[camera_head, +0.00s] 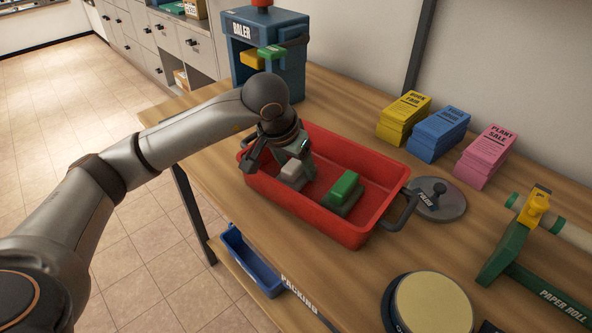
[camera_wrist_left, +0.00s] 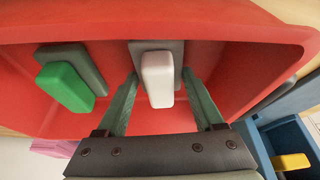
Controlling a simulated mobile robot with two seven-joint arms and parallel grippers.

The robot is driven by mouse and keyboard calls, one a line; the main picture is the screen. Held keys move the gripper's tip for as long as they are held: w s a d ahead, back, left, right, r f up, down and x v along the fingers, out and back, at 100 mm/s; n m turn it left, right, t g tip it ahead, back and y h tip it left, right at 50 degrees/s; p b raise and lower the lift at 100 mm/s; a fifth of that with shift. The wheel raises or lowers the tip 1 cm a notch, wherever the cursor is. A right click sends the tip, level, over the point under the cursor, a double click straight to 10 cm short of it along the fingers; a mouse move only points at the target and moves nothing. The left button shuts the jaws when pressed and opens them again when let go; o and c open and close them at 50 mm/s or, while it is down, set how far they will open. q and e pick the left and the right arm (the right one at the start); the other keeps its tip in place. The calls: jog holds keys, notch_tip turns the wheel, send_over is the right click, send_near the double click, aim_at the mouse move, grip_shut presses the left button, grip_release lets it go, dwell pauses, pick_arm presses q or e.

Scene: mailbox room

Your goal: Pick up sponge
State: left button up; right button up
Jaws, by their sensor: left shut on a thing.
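My left gripper (camera_head: 277,167) reaches down into the red tray (camera_head: 345,228). It is shut on a block with a whitish top and grey base (camera_head: 291,169); in the left wrist view this block (camera_wrist_left: 157,80) stands between the two fingers, whose tips meet the sides of the base. A similar block with a green top (camera_head: 344,187) lies beside it in the tray, free of the gripper. A round tan pad (camera_head: 432,303) sits in a dark dish at the front edge of the picture. I cannot tell for sure which of these is the sponge. My right gripper is not in view.
A blue baler (camera_head: 266,50) stands behind the tray. Yellow (camera_head: 405,117), blue (camera_head: 438,133) and pink (camera_head: 485,155) paper stacks line the wall. A round grey lid (camera_head: 440,205) lies by the tray's handle. A green paper roll holder (camera_head: 505,240) is at right.

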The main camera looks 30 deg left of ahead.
aim_at(296, 161)
pick_arm(q)
jog(key=shift+c, duration=0.5)
notch_tip(296, 161, up, 10)
jog(key=shift+r+p, duration=0.1)
jog(key=shift+p, duration=0.45)
jog(key=o, duration=0.9)
jog(key=shift+c, duration=0.2)
jog(key=c, duration=0.7)
